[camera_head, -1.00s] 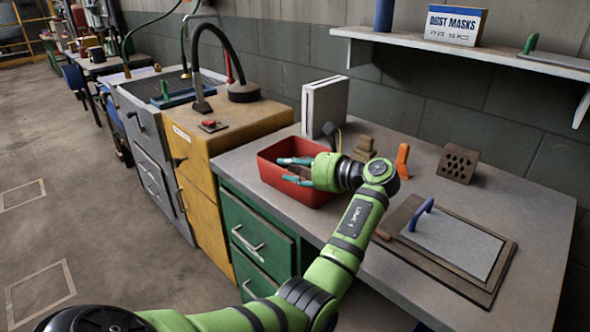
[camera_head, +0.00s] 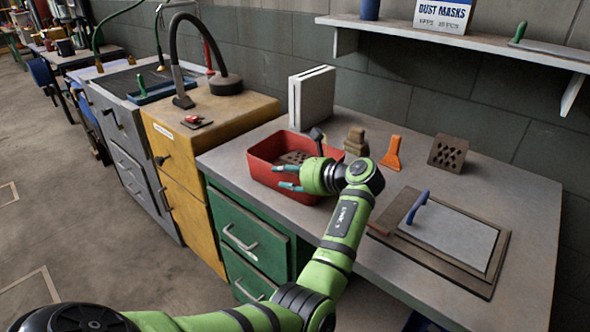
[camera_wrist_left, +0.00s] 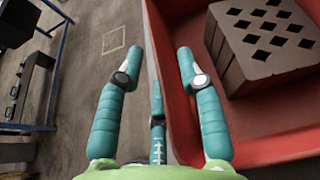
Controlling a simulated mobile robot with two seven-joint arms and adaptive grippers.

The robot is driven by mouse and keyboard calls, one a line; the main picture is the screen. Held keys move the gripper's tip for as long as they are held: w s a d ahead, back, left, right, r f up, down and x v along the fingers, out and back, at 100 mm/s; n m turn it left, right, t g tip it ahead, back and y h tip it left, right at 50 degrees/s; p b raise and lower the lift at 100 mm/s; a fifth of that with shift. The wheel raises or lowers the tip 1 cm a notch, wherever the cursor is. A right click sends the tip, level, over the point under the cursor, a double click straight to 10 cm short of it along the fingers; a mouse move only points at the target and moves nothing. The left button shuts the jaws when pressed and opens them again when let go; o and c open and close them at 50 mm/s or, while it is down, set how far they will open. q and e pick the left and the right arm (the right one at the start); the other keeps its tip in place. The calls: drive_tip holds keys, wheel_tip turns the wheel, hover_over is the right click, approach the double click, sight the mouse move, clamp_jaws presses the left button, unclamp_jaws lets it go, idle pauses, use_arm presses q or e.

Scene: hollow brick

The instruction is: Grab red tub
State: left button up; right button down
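The red tub (camera_head: 262,172) stands on the grey workbench near its left end, with a hollow brick (camera_head: 295,158) inside. The right finger is over the tub's inside, near the brick (camera_wrist_left: 265,40); the left finger is outside, over the floor. Whether they touch the wall is unclear. My right gripper is not in view.
A white binder (camera_head: 312,97) stands behind.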

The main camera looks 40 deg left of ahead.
use_arm(q)
drive_tip(key=shift+d, duration=0.1)
drive_tip(key=shift+c, duration=0.8)
clamp_jaws()
drive_tip(key=shift+r, duration=0.15)
use_arm(e)
drive_tip(key=shift+a, duration=0.65)
use_arm(q)
drive_tip(key=shift+r, duration=0.1)
use_arm(e)
drive_tip(key=shift+d, duration=0.1)
